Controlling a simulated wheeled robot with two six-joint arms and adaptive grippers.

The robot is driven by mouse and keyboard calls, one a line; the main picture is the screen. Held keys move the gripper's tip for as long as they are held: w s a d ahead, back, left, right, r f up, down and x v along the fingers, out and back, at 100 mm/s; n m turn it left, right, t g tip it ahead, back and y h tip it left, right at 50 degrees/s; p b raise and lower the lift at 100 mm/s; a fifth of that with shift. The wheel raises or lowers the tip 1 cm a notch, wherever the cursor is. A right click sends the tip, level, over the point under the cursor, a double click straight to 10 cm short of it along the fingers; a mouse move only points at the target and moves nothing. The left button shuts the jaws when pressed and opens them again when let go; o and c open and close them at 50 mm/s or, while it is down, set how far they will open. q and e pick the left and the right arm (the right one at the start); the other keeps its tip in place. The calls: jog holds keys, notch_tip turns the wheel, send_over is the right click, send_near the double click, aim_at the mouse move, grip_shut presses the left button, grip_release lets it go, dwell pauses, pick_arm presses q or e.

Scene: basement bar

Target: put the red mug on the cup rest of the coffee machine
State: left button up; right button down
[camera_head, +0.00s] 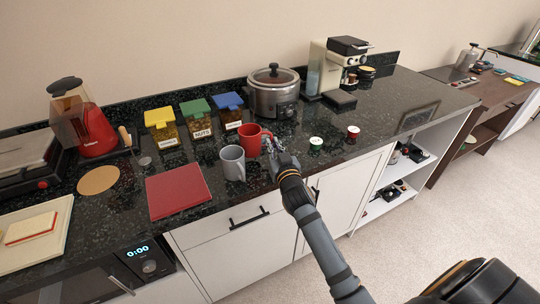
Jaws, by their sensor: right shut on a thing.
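The red mug (250,138) stands upright on or just above the dark counter, left of the middle of the view. My right gripper (272,147) reaches in from the lower right and is shut on the right side of the mug, where its handle seems to be. The exact finger contact is too small to see clearly. The coffee machine (322,70), cream with a black top, stands at the back of the counter, right of the slow cooker. A flat black tray-like part, likely its cup rest (340,99), shows low at its front. My left gripper is not in view.
A grey mug (232,163) stands close in front of the red mug. A slow cooker (273,93) stands between it and the coffee machine. Lidded jars (196,119) stand behind. Two small pods (315,145) lie on the right. A red board (178,194) lies front left.

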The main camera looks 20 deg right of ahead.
jog(key=shift+s+f+b, duration=0.1)
jog(key=shift+f+b, duration=0.45)
jog(key=shift+f, duration=1.25)
jog(key=c, duration=1.4)
grip_release()
jog(key=shift+c, duration=0.2)
